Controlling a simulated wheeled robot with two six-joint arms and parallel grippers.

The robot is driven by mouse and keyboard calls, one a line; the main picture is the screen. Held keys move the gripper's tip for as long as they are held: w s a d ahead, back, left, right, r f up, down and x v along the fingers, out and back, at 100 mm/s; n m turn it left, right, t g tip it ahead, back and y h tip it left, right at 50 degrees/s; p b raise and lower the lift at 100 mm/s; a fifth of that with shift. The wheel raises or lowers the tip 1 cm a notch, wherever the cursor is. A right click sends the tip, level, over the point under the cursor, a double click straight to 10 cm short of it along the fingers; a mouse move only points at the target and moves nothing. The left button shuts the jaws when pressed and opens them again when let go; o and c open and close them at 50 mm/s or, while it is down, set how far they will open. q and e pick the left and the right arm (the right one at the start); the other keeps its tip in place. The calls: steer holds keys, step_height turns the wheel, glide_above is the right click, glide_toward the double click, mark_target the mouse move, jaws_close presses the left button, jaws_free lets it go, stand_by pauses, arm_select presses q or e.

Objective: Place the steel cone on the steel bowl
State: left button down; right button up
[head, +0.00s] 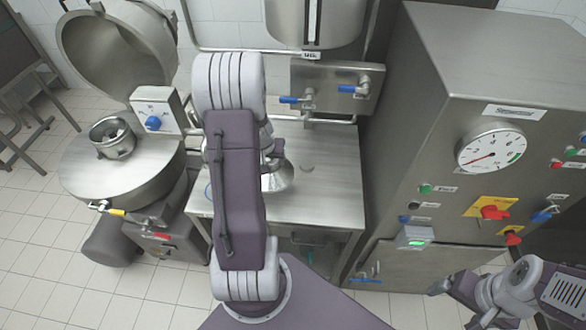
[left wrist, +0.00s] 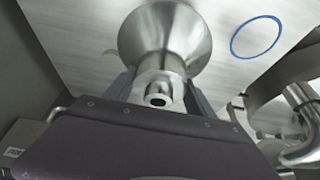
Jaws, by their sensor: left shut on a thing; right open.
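The steel cone (head: 280,178) shows partly beside my left arm in the head view, over the steel table. In the left wrist view the cone (left wrist: 165,38) has its wide end away from the camera and its narrow neck between my fingers. My left gripper (left wrist: 158,88) is shut on that neck; in the head view my arm hides most of it. I cannot tell whether the cone touches the table. A round steel bowl (head: 92,184) stands at the left, with a small open ring-shaped part on top. My right gripper (head: 440,287) is open and empty at the lower right.
The steel table (head: 330,185) is mostly bare, with a blue ring (left wrist: 255,37) marked on it. A raised domed lid (head: 115,40) and a control box (head: 158,112) stand by the bowl. A tall steel cabinet with a gauge (head: 490,148) blocks the right.

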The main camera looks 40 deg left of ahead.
arm_select(q)
steer(key=shift+s+a+f+b, duration=0.1)
steer(key=shift+s+a+b, duration=0.15)
steer(key=shift+a, duration=0.35)
steer(key=shift+s+a+b, duration=0.15)
steer(key=shift+s+a, duration=0.2)
steer(key=shift+a, duration=0.2)
steer(key=shift+s+a+r, duration=0.2)
steer(key=shift+a, duration=0.05)
steer(key=shift+w, duration=0.1)
